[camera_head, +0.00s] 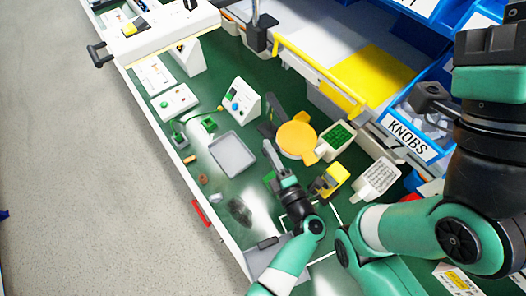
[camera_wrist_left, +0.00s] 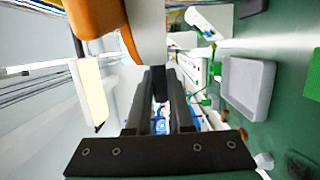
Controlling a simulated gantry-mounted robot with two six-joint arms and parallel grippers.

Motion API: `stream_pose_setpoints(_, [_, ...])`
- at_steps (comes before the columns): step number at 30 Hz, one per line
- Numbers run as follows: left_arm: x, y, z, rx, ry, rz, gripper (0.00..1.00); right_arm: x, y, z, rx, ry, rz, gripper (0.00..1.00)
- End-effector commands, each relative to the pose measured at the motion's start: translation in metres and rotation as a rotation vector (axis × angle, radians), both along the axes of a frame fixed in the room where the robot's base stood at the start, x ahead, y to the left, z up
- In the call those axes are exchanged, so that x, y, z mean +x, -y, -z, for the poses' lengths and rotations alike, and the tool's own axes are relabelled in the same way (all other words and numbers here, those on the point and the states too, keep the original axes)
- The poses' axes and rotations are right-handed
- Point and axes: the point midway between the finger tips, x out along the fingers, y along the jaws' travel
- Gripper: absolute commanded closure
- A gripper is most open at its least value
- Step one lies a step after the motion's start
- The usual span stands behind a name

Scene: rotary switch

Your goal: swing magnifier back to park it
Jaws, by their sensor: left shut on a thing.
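The magnifier, as far as I can tell, is the round orange head (camera_head: 297,136) with a cream tab at its right, in the middle of the bench in the head view. It shows large and cut off at the top left of the left wrist view (camera_wrist_left: 97,18). My left gripper (camera_head: 269,150) is just left of and below the orange head in the head view. In the left wrist view its dark fingers (camera_wrist_left: 160,85) are close together, shut on a thin part mostly hidden between them. I take that part to belong to the magnifier.
A grey tray (camera_head: 232,155) lies left of my left gripper. A white box with buttons (camera_head: 240,100) stands behind the tray. A yellow device (camera_head: 331,179) and a white keypad unit (camera_head: 377,179) stand to the right. Blue bins, one marked KNOBS (camera_head: 405,140), line the right.

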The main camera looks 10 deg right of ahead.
Motion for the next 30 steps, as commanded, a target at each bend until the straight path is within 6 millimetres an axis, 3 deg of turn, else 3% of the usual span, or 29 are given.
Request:
stream_pose_setpoints(6, [0.000,-0.002,0.003,-0.001,-0.006,-0.001,1.00,0.000,0.000,0.000,0.000,0.000,0.000,1.00])
stream_pose_setpoints(7, [0.000,-0.002,0.003,-0.001,-0.006,-0.001,0.75,0.000,0.000,0.000,0.000,0.000,0.000,1.00])
stream_pose_setpoints(11, [0.000,-0.002,0.002,0.000,-0.004,0.000,0.51,0.000,0.000,0.000,0.000,0.000,0.000,1.00])
stream_pose_setpoints(23, [-0.008,0.002,-0.001,0.000,-0.002,0.003,0.50,0.000,0.000,-0.006,0.000,0.000,0.000,1.00])
stream_pose_setpoints(30, [-0.057,0.015,-0.003,0.000,-0.003,0.006,0.50,0.000,0.000,-0.028,0.000,0.000,0.000,1.00])
